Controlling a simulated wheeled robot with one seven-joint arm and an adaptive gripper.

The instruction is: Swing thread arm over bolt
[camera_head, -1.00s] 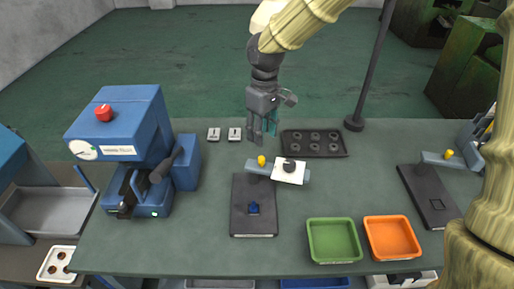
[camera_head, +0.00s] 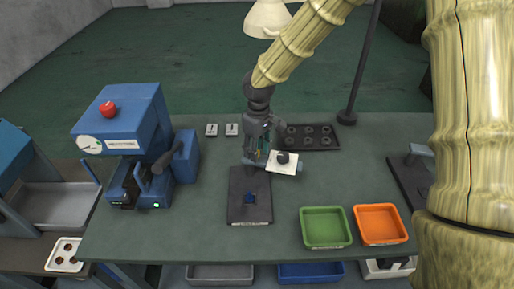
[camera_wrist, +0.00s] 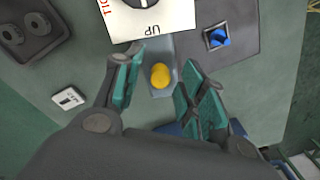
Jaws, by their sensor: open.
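The thread arm (camera_head: 299,166) is a grey-blue bar carrying a white plate (camera_head: 282,168) with a black knob. It lies across the far end of a dark base plate (camera_head: 235,211) and points right. The blue bolt (camera_head: 249,198) sits in the base plate, nearer the front and clear of the arm. In the wrist view the bolt (camera_wrist: 217,37) is at upper right. My gripper (camera_head: 254,155) is low over the arm's left end, its teal fingers open. In the wrist view the yellow knob (camera_wrist: 160,76) lies between the fingers, with gaps on both sides. The knob is hidden in the head view.
A blue machine with a red button (camera_head: 108,109) stands at left. Green (camera_head: 325,228) and orange (camera_head: 380,225) bins are at front right. Two small white tags (camera_head: 231,129) lie behind.

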